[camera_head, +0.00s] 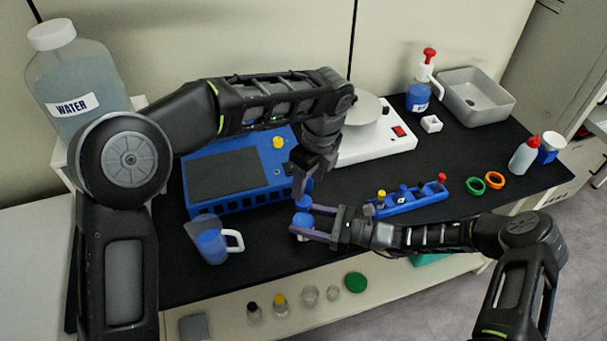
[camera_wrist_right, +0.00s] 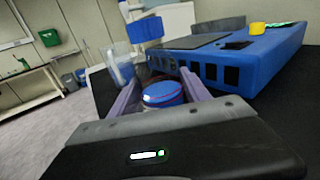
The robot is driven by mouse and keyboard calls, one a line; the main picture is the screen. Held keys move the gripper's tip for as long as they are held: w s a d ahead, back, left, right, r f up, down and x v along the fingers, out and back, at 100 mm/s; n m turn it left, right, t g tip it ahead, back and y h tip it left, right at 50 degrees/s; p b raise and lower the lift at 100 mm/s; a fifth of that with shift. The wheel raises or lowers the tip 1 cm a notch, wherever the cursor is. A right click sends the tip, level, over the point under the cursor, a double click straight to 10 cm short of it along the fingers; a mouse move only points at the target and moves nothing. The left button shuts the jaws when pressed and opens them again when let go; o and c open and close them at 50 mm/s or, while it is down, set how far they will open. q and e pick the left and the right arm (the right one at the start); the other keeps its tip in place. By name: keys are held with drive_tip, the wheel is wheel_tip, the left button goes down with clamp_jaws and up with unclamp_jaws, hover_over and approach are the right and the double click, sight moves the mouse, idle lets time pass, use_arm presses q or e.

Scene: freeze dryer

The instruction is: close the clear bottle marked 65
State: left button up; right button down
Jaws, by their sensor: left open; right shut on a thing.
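A small bottle with a round blue top (camera_head: 303,220) stands between the fingers of my right gripper (camera_head: 296,221), which is shut on it. In the right wrist view, the blue top (camera_wrist_right: 163,93) sits between the purple fingers of the right gripper (camera_wrist_right: 155,88), with a reddish rim around it. Part of a pale body shows below the fingers in the head view. My left gripper (camera_head: 303,186) is open, pointing down just above the bottle. Another blue shape (camera_head: 304,203) shows at its fingertips; I cannot tell if it touches them. The mark 65 cannot be read.
A blue machine (camera_head: 235,202) stands behind on the black table. A jug with blue content (camera_head: 212,246) is to the left. A blue rack (camera_head: 410,200) with small vials is to the right. Orange (camera_head: 495,180) and green rings lie further right. Several small containers stand on the front shelf.

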sight(303, 201)
use_arm(q)
drive_tip(key=n, duration=0.5)
drive_tip(key=shift+w+a+r+n, duration=0.1)
drive_tip(key=shift+a+r+n, duration=0.1)
drive_tip(key=shift+n, duration=0.1)
drive_tip(key=n, duration=0.8)
drive_tip(key=shift+w+a+r, duration=0.1)
drive_tip(key=shift+a+r, duration=0.05)
drive_tip(key=n, duration=0.5)
drive_tip(key=shift+w+a+n, duration=0.1)
drive_tip(key=shift+a+n, duration=0.1)
drive_tip(key=shift+n, duration=0.1)
drive_tip(key=n, duration=0.5)
drive_tip(key=shift+w+a+n+h, duration=0.15)
drive_tip(key=shift+n+h, duration=0.15)
drive_tip(key=shift+h, duration=0.1)
drive_tip(key=n, duration=0.2)
drive_tip(key=shift+a+n, duration=0.1)
drive_tip(key=shift+n, duration=0.2)
drive_tip(key=n, duration=0.5)
drive_tip(key=shift+w+a, duration=0.15)
drive_tip(key=n, duration=0.5)
drive_tip(key=shift+g, duration=0.3)
drive_tip(key=n, duration=0.5)
drive_tip(key=shift+d+h, duration=0.35)
drive_tip(key=shift+h, duration=0.05)
drive_tip(key=n, duration=0.5)
drive_tip(key=shift+f, duration=4.1)
